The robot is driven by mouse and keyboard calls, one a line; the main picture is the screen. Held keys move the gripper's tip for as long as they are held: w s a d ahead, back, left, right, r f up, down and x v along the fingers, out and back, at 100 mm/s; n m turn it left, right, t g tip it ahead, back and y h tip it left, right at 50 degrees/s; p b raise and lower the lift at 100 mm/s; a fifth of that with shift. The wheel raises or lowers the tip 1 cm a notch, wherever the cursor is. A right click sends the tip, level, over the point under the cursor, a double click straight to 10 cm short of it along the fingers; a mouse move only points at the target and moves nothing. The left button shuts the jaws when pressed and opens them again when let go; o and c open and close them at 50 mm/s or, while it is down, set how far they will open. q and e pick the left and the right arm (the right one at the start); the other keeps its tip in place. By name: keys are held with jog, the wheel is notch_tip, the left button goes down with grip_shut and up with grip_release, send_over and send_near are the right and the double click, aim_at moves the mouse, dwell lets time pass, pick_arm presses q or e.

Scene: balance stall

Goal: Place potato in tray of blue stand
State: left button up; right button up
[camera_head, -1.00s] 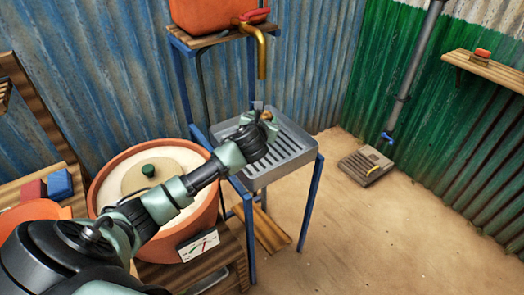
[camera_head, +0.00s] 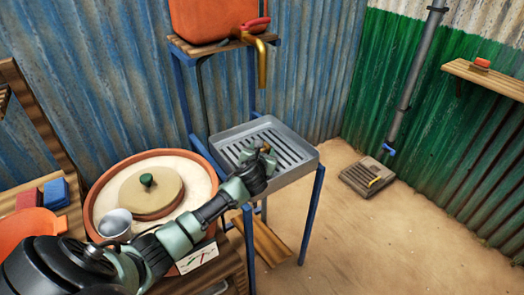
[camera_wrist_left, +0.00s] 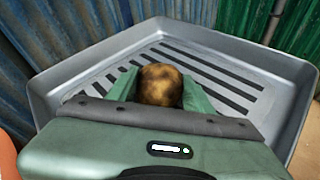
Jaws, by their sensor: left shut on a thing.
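The blue stand (camera_head: 313,200) has a grey slotted tray (camera_head: 228,137) on top, below a brass tap. My left gripper (camera_head: 265,150) is over the tray, its arm coming in from the lower left. In the left wrist view, the left gripper (camera_wrist_left: 160,90) is shut on the brown mottled potato (camera_wrist_left: 160,84), with the tray (camera_wrist_left: 285,65) behind and below it. In the head view the potato is small and mostly hidden by the gripper. I cannot tell whether the potato touches the tray floor. My right gripper is not in view.
An orange container (camera_head: 210,18) with a brass tap (camera_head: 262,65) stands above the tray's back. A round clay pot (camera_head: 95,200) with a lid (camera_head: 150,195) and a metal cup (camera_head: 115,224) are left of the stand. The sandy floor at right is mostly clear.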

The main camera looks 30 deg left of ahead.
pick_arm(q)
jog(key=o, duration=1.4)
jog(key=shift+f, duration=0.1)
jog(key=shift+o, duration=0.2)
jog(key=shift+r, duration=0.2)
jog(key=p+v, duration=0.1)
jog(key=v, duration=1.1)
